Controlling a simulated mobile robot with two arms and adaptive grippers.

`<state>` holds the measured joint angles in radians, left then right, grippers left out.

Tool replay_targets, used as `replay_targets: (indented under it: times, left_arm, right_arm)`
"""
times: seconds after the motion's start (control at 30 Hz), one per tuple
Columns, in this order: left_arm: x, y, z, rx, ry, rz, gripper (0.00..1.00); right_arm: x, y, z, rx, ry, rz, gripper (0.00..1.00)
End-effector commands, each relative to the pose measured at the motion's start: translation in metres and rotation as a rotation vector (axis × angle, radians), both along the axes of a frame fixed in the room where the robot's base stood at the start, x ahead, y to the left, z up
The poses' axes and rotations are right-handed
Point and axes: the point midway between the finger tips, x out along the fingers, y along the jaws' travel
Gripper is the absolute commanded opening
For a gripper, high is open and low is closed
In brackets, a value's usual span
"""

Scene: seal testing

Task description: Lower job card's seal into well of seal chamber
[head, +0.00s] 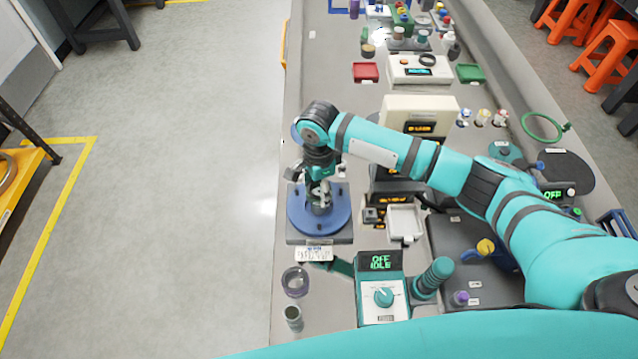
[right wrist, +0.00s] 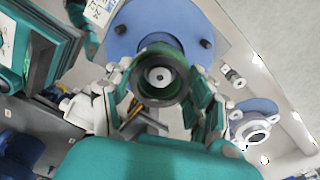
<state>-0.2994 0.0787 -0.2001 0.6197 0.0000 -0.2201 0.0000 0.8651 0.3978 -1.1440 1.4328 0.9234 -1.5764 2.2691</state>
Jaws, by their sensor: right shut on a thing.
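The seal chamber has a round blue base (head: 333,225) on a grey square plate, with dark upright pins near its rim; the blue base also shows in the right wrist view (right wrist: 127,40). My right gripper (head: 320,193) points down over the middle of this base. In the right wrist view its fingers are shut on a dark green round seal (right wrist: 160,61), with a pale disc and dark hole visible through its middle. I cannot tell how far the seal is from the well. The white job card (head: 314,254) stands at the chamber's front edge. My left gripper is out of view.
A teal control box (head: 382,298) reading OFF IDLE stands in front right. A clear purplish ring (head: 295,281) and a small grey cylinder (head: 293,315) stand in front. A white tray (head: 405,222) lies right of the chamber. The bench's left edge is close.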

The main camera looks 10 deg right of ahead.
Motion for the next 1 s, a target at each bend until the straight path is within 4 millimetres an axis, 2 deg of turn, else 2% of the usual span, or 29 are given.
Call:
replay_targets:
  times: [0.3,0.67,1.0]
  left_arm:
    - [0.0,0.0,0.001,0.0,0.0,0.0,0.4]
    - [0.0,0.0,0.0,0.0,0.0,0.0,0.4]
    - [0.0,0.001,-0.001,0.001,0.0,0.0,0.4]
  right_arm:
    - [0.001,0.0,-0.009,0.001,-0.002,0.001,0.16]
    - [0.001,0.0,-0.01,0.0,-0.002,0.0,0.16]
    - [0.0,0.0,-0.021,-0.001,0.0,-0.001,0.16]
